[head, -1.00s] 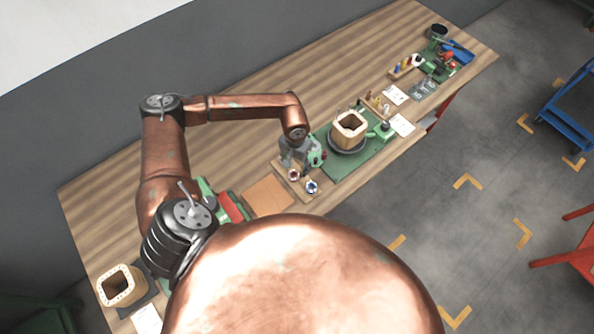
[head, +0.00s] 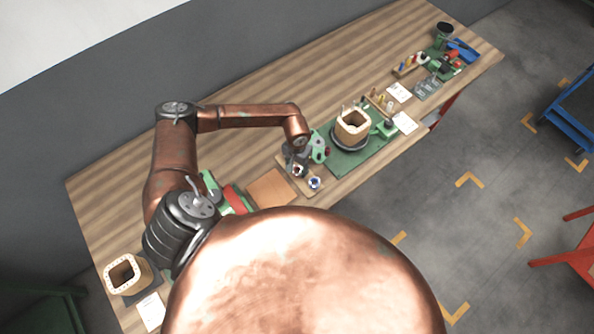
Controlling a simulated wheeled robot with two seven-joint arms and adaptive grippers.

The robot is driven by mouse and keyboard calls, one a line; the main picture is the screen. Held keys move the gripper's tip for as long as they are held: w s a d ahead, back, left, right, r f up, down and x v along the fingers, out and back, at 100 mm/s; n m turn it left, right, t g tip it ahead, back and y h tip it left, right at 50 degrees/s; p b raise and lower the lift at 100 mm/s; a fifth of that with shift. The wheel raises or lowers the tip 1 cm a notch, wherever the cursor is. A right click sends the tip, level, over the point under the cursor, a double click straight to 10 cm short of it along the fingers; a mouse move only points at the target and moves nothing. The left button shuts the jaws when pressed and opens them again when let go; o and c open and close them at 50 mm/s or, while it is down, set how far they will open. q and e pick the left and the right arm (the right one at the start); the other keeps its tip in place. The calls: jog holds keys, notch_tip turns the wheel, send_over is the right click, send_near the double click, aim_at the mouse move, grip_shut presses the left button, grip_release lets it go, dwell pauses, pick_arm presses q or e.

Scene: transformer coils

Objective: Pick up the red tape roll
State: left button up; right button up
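The red tape roll (head: 299,171) sits at the left of a small wooden tray near the table's front edge, small and partly covered by my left gripper. A blue tape roll (head: 314,183) stands to its right on the same tray (head: 309,191). My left gripper (head: 297,164) points down right at the red roll. Its fingertips overlap the roll in the picture, and I cannot tell whether they touch it or how far they are open. My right gripper is not in view.
A green board (head: 372,160) with a coil form (head: 352,125) is to the right of the tray. A brown pad (head: 271,188) lies to the left. Another coil form (head: 127,274) stands at the table's left end. The back of the table (head: 260,90) is clear.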

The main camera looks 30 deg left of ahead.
pick_arm(q)
jog(key=c, duration=0.5)
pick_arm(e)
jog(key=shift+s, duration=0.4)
pick_arm(q)
jog(key=shift+r, duration=0.1)
jog(key=shift+r, duration=0.25)
notch_tip(320, 180, up, 2)
jog(key=shift+w+b, duration=0.1)
jog(key=shift+b, duration=0.55)
jog(key=s+d+r+b, duration=0.1)
jog(key=s+r, duration=0.2)
jog(key=s, duration=0.1)
jog(key=s+d+r+b, duration=0.1)
jog(key=s+d+r, duration=0.1)
jog(key=s+r, duration=0.2)
jog(key=s+d+r+b, duration=0.1)
jog(key=s+d+r, duration=0.1)
jog(key=s, duration=0.3)
jog(key=shift+s+d+r, duration=0.1)
jog(key=shift+r, duration=0.6)
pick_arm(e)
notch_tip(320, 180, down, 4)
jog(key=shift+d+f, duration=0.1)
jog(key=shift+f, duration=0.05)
